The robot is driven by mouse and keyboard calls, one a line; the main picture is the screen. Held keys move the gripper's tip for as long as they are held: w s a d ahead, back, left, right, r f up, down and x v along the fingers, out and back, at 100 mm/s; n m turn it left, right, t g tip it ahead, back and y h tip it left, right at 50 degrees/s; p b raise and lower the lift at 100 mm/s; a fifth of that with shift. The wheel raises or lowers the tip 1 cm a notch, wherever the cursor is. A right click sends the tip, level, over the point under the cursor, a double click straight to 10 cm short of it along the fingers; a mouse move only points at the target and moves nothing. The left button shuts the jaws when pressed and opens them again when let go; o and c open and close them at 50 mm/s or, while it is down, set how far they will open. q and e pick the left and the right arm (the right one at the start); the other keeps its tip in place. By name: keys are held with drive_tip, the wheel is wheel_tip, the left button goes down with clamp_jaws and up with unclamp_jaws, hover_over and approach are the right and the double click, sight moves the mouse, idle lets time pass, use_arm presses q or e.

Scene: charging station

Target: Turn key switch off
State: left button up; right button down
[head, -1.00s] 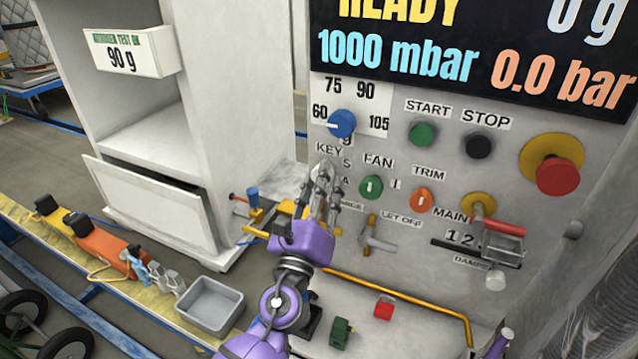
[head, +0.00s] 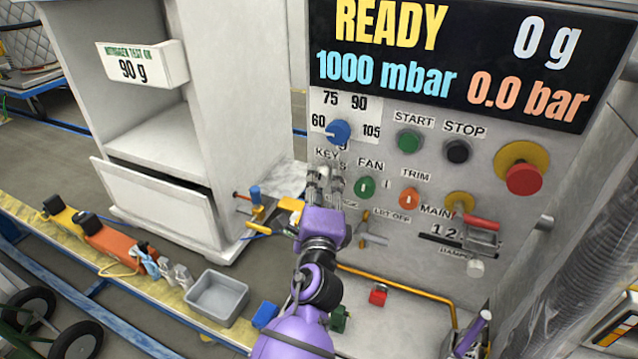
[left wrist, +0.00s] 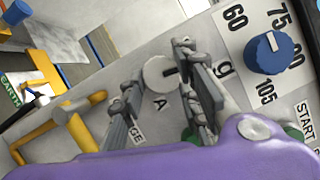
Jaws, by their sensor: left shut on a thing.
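The key switch (left wrist: 155,77) is a pale round disc with a dark key on the grey panel. In the left wrist view it lies between my left gripper's fingertips (left wrist: 160,57). In the head view my left gripper (head: 325,180), purple with grey fingers, is at the panel just below the KEY label (head: 326,154). Its fingers hide most of the switch there. The gripper is shut on the key switch, with one finger on each side. The key's exact angle is hard to tell in the head view.
Close by are the blue knob (head: 338,131), green FAN knob (head: 365,187) and orange TRIM knob (head: 409,199). Further right is the red emergency button (head: 525,179). A yellow rail (head: 400,281) runs low in front. A grey bin (head: 217,298) stands lower left.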

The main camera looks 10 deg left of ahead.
use_arm(q)
drive_tip(key=shift+a+f+n, duration=0.1)
drive_tip(key=shift+a+n, duration=0.1)
drive_tip(key=shift+n, duration=0.4)
use_arm(e)
drive_tip(key=shift+r, duration=0.4)
use_arm(q)
drive_tip(key=shift+f+g+p, duration=0.25)
drive_tip(key=shift+g+p, duration=0.05)
use_arm(e)
drive_tip(key=shift+w+a, duration=0.15)
use_arm(q)
drive_tip(key=o, duration=1.1)
drive_tip(key=shift+c, duration=0.2)
drive_tip(key=shift+r, duration=0.1)
use_arm(e)
drive_tip(key=shift+a, duration=0.1)
drive_tip(key=shift+w+r, duration=0.1)
drive_tip(key=shift+w, duration=0.05)
drive_tip(key=shift+a, duration=0.1)
